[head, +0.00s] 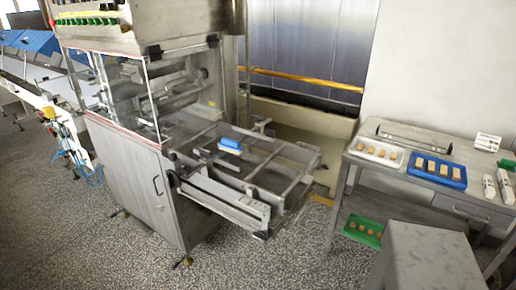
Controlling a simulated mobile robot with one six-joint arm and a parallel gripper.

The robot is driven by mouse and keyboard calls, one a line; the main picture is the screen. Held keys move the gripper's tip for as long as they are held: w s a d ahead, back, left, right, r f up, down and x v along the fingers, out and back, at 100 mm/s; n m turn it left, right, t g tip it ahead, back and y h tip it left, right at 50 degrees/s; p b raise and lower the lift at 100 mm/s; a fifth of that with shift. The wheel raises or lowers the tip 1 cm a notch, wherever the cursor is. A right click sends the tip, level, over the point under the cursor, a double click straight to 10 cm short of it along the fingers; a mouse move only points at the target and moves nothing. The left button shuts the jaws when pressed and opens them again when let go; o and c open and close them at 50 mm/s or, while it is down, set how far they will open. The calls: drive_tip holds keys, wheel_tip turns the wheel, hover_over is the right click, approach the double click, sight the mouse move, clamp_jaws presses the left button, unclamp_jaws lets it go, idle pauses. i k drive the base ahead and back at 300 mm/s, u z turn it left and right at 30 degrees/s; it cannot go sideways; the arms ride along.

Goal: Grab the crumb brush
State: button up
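A small blue block-shaped thing with a paler underside (230,144) lies on the open frame of the enrober's outfeed (283,147), near the middle of the head view. It could be the crumb brush, but it is too small to tell for sure. Two slim whitish things with dark marks, one on the left (489,188) and one on the right (505,186), lie at the right end of the steel table; I cannot tell what they are. My gripper is not in view.
The enrober cabinet (135,185) stands left of centre. The steel table (390,185) at right bears a white tray (361,152) and a blue tray (412,172) with brown pieces. A green tray (350,233) sits below. A grey block (425,262) stands in front. Speckled floor (70,240) is clear at lower left.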

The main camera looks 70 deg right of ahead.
sight(231, 146)
drive_tip(key=z, duration=0.35)
drive_tip(key=k, duration=0.85)
drive_tip(key=z, duration=0.6)
drive_tip(key=i, duration=0.6)
drive_tip(key=z, duration=0.15)
drive_tip(key=k, duration=0.6)
drive_tip(key=u, duration=0.2)
drive_tip(key=i, duration=0.3)
drive_tip(key=z, duration=0.05)
